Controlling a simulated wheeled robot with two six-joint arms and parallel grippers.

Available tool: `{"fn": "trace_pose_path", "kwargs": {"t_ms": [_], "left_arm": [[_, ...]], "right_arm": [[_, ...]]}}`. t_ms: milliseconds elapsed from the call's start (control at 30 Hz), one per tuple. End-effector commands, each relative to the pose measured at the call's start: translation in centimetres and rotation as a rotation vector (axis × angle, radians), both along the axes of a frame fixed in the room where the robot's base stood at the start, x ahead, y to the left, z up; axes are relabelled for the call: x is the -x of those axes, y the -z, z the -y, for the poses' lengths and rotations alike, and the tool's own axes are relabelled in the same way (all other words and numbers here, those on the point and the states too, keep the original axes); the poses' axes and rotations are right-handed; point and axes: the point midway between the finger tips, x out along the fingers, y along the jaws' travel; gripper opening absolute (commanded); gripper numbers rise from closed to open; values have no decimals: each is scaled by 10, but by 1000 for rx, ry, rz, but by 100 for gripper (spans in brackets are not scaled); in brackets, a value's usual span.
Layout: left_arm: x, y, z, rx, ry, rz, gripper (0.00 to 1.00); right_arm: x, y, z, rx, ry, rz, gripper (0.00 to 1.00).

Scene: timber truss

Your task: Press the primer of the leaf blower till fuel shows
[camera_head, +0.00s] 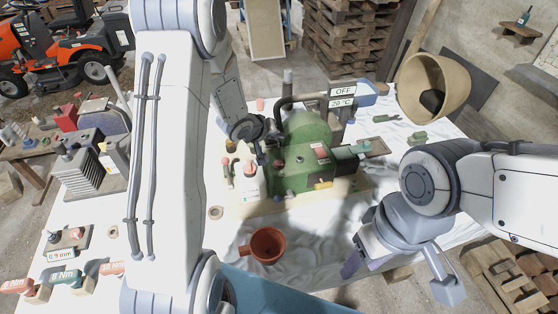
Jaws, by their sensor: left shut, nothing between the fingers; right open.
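The leaf blower is most likely the green machine (308,128) on a board in the middle of the white-covered table. A red-and-white label sits on its front. Small knobs and a yellow tag show low on its front; I cannot tell which part is the primer or whether fuel shows. My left gripper (263,158) is shut and empty, its dark tips close to the machine's left side. I cannot tell if they touch it. My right gripper (402,272) is open and empty over the table's front right edge, apart from the machine.
An orange-brown cup (267,244) stands in front of the machine. A tan round container (432,86) is at the back right. Signs reading OFF (343,91) and 20 °C (341,103) stand behind. A grey finned block (84,172) and torque-labelled tools (66,276) lie left.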

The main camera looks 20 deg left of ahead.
Motion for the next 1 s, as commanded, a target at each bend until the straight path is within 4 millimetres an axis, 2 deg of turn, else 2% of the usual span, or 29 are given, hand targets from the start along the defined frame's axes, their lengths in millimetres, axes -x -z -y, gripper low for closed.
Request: {"fn": "trace_pose_path", "kwargs": {"t_ms": [167, 333, 767, 1000], "left_arm": [[0, 2, 0, -1, 0, 0, 0], [0, 12, 1, -2, 1, 0, 0], [0, 68, 0, -3, 1, -1, 0], [0, 87, 0, -2, 1, -2, 0]], "right_arm": [[0, 2, 0, 0, 0, 0, 50], [0, 13, 0, 0, -1, 0, 50], [0, 74, 0, 0, -1, 0, 50], [0, 86, 0, 0, 2, 0, 50]]}}
